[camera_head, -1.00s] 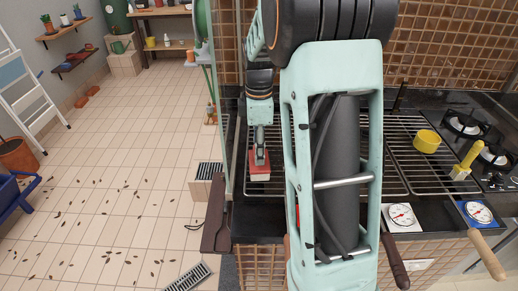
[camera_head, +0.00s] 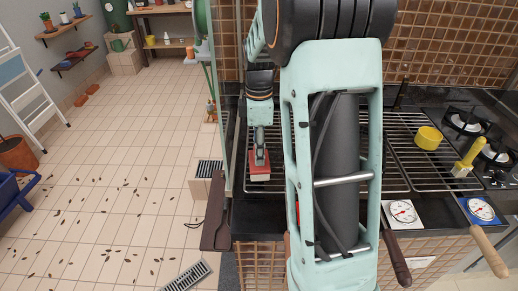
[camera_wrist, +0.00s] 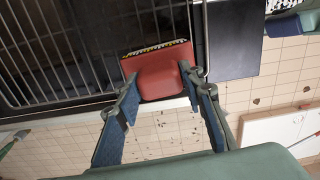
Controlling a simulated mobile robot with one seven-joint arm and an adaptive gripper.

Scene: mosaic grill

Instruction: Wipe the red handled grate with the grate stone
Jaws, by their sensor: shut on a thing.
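My gripper (camera_head: 259,143) is shut on the grate stone (camera_head: 260,160), a red block with a pale lower part. In the wrist view, the red block (camera_wrist: 160,72) sits between my blue-padded fingers, with a speckled strip along its far edge. The stone is over the left part of a dark wire grate (camera_head: 275,130), near its left end. Whether it touches the bars cannot be told. My arm hides much of this grate. A small red piece (camera_head: 298,211) shows behind my arm at the front; I cannot tell if it is the grate's handle.
A yellow-handled brush (camera_head: 466,160), gas burners (camera_head: 468,122) and dials (camera_head: 403,211) lie to the right.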

